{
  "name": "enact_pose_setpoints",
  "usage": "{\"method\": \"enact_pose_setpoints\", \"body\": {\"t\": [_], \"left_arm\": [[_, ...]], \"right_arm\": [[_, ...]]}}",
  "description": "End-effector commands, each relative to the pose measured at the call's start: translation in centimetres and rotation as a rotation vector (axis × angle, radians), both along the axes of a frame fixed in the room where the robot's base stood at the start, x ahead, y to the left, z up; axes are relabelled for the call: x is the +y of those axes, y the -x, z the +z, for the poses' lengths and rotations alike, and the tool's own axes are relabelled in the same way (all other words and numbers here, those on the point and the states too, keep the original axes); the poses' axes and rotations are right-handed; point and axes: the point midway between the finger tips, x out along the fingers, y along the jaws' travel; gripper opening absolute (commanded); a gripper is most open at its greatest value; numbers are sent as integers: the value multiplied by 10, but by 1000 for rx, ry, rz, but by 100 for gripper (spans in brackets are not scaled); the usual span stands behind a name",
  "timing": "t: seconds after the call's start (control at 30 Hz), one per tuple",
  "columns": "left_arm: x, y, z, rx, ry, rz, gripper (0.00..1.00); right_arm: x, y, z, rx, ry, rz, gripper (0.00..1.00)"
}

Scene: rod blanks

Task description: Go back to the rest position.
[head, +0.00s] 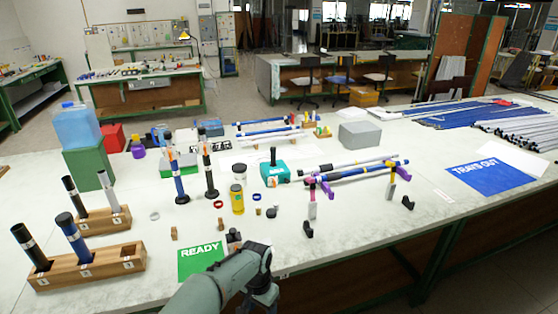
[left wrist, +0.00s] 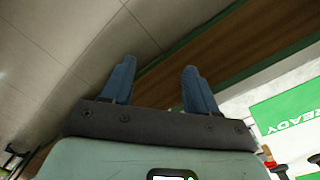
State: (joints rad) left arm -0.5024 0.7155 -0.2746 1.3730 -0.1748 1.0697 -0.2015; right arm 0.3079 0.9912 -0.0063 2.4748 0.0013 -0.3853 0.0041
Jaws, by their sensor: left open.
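My left gripper (left wrist: 156,70) shows in the left wrist view with its two blue fingers wide apart and nothing between them. Behind the fingers are floor tiles and the brown panel below the table's front edge. In the head view my left arm comes in at the bottom centre, in front of the green READY mat (head: 203,260); its fingers cannot be made out there. The READY mat also shows at the right of the left wrist view (left wrist: 290,110). My right gripper is in neither view.
Wooden blocks (head: 124,262) with upright dark and blue rods stand at the left. A yellow jar (head: 237,200), a teal block (head: 274,175) and rods on purple supports fill the middle. A blue TRAYS OUT mat (head: 490,175) lies right. The front right of the table is clear.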

Motion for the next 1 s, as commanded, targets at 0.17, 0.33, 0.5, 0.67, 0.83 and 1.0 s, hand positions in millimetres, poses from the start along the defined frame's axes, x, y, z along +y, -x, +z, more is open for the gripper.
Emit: {"method": "enact_pose_setpoints", "body": {"t": [0.17,0.33,0.5,0.67,0.83,1.0], "left_arm": [[32,37,-110,67,64,145,59],[61,114,-209,130,138,355,59],[76,219,-267,181,199,621,59],[77,288,-276,201,222,811,59],[76,315,-274,201,227,894,59],[76,316,-274,198,227,901,59]], "right_arm": [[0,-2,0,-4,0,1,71],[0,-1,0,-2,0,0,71],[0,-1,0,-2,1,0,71],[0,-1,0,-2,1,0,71],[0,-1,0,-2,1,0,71],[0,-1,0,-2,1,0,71]]}}
